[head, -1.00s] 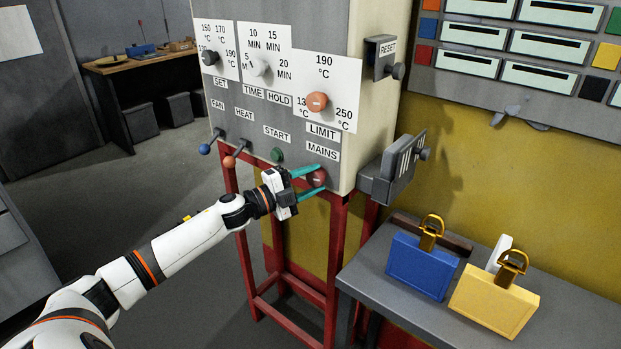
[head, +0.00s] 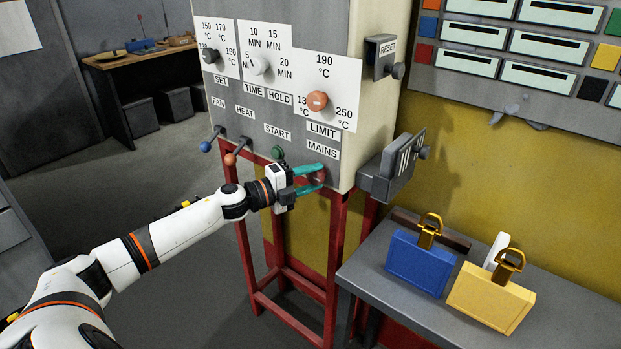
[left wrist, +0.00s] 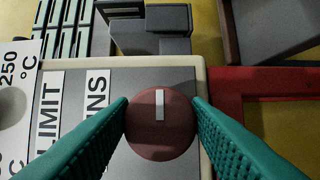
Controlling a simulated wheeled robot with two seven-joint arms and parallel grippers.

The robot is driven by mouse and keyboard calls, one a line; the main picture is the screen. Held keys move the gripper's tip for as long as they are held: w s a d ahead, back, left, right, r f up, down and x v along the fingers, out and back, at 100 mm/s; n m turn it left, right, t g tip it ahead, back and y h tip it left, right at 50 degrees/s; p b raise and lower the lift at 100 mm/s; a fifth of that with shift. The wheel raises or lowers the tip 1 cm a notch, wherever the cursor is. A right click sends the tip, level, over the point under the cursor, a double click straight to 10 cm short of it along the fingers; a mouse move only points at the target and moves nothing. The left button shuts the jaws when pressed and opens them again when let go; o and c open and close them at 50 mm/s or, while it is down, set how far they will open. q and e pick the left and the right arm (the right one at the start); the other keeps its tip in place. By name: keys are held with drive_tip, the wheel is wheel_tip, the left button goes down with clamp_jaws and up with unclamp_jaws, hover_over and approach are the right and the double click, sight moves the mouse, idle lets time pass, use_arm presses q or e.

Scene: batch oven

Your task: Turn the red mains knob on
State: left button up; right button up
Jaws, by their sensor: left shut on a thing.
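The red mains knob (left wrist: 160,138) sits on the oven's grey panel under the MAINS label. In the left wrist view its pale pointer mark runs nearly straight up the picture. In the head view the knob (head: 319,176) is partly covered by the fingers. My left gripper (left wrist: 160,115) has its two teal fingers on either side of the knob, closed on its edges. It also shows in the head view (head: 314,178), reaching in from the left. My right gripper is not in view.
The green START button (head: 278,153) is just above the left gripper. Fan and heat levers (head: 231,158) stick out to its left. A grey switch box (head: 392,170) juts from the oven's right side. A grey table (head: 420,309) bears a blue padlock (head: 422,262) and a yellow one (head: 492,298).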

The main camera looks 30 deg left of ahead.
use_arm(q)
drive_tip(key=o, duration=0.9)
drive_tip(key=shift+o, duration=0.2)
drive_tip(key=shift+s+a+f+b, duration=0.25)
drive_tip(key=shift+s+a+b, duration=0.1)
drive_tip(key=shift+s, duration=0.2)
drive_tip(key=b+v, duration=0.2)
drive_tip(key=v, duration=0.8)
drive_tip(key=shift+s+r+b, duration=0.25)
drive_tip(key=shift+s+b, duration=0.05)
drive_tip(key=shift+s, duration=0.1)
drive_tip(key=shift+a, duration=0.1)
